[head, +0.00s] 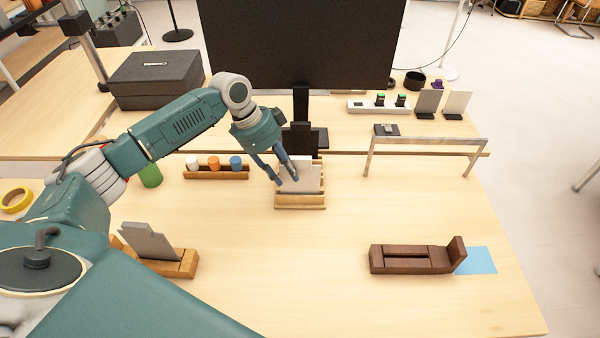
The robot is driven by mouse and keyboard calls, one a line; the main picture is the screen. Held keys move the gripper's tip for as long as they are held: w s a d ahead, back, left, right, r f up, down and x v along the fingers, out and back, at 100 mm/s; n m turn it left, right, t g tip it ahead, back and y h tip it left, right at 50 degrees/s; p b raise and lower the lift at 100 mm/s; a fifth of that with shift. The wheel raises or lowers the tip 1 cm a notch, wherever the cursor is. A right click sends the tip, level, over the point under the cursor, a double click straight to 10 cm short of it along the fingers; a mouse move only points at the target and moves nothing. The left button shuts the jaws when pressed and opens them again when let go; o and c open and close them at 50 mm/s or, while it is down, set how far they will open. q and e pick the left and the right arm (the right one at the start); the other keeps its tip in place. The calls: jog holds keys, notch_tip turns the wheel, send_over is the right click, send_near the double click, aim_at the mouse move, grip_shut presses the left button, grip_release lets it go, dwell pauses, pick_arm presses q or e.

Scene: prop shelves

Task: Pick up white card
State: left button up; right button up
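A pale white card (309,177) stands upright in a light wooden slotted holder (300,200) at the middle of the table. My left gripper (287,182) reaches down at the card's upper left part. Its two fingers are spread apart, with one at the card's left edge and the other overlapping its face. I cannot tell whether a finger touches the card. Part of the card is hidden behind the finger. My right gripper is not in view.
A grey card (148,241) leans in a wooden holder at front left. A rack with coloured caps (216,173) is left of the card holder. A dark wooden holder (412,259) and a metal bar frame (424,142) stand at right. A black monitor (298,45) rises behind.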

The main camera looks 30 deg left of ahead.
aim_at(302, 178)
pick_arm(q)
jog(key=d, duration=0.1)
jog(key=w+d+p, duration=0.1)
jog(key=d, duration=0.1)
jog(key=shift+w+d+r+p, duration=0.2)
jog(key=shift+d+r+p, duration=0.05)
jog(key=shift+p, duration=0.05)
jog(key=shift+p+x, duration=0.55)
jog(key=shift+x, duration=0.7)
jog(key=shift+w+f, duration=0.15)
jog(key=shift+f, duration=0.3)
grip_shut()
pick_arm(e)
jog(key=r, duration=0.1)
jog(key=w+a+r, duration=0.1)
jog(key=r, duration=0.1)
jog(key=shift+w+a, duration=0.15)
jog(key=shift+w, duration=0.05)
